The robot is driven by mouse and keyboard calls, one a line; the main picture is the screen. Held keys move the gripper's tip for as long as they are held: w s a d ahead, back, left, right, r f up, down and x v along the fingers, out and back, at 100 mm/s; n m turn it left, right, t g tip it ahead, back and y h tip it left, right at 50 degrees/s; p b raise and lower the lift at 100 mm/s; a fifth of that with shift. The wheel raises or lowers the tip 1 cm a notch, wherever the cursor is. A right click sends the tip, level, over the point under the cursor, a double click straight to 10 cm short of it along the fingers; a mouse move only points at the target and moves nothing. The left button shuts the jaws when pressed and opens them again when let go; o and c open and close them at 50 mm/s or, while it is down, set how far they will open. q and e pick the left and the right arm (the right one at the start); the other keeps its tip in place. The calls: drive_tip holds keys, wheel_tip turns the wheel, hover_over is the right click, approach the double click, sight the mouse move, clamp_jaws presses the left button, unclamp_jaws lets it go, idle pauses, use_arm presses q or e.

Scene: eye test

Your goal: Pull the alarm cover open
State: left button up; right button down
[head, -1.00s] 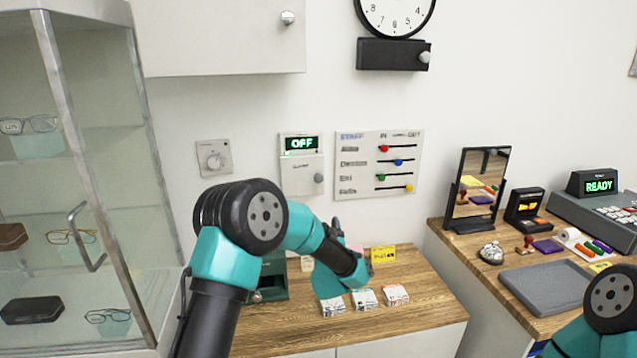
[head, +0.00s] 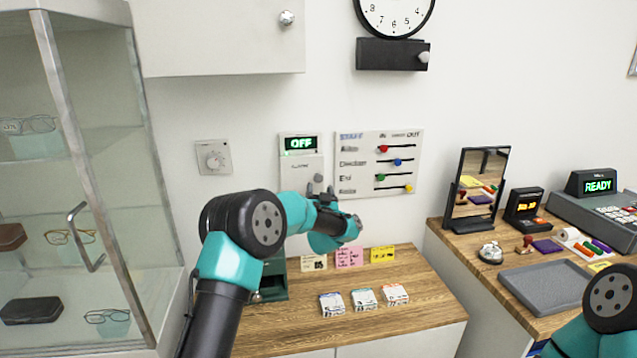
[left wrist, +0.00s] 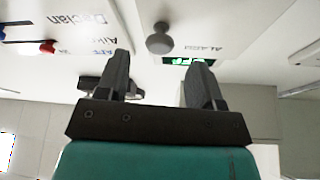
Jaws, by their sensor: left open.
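The alarm cover (head: 300,172) is a white panel on the wall below a green "OFF" display (head: 300,143). It looks closed. Its round grey knob (head: 318,178) sits at the lower right and also shows in the left wrist view (left wrist: 159,40). My left gripper (head: 321,191) is open and empty just in front of the knob in the head view. In the left wrist view its fingertips (left wrist: 160,62) are spread, with the knob centred between them and just beyond the tips. The lower part of the cover is hidden by my left arm. My right gripper is out of view.
The staff board (head: 377,163) with coloured sliders is right of the cover. A dial plate (head: 214,157) is left of it. Below, a wooden counter (head: 425,300) bears small boxes and note cards. A glass cabinet (head: 120,150) stands at the left.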

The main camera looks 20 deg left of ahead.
sight(319, 181)
use_arm(q)
drive_tip(key=shift+x, duration=2.3)
clamp_jaws()
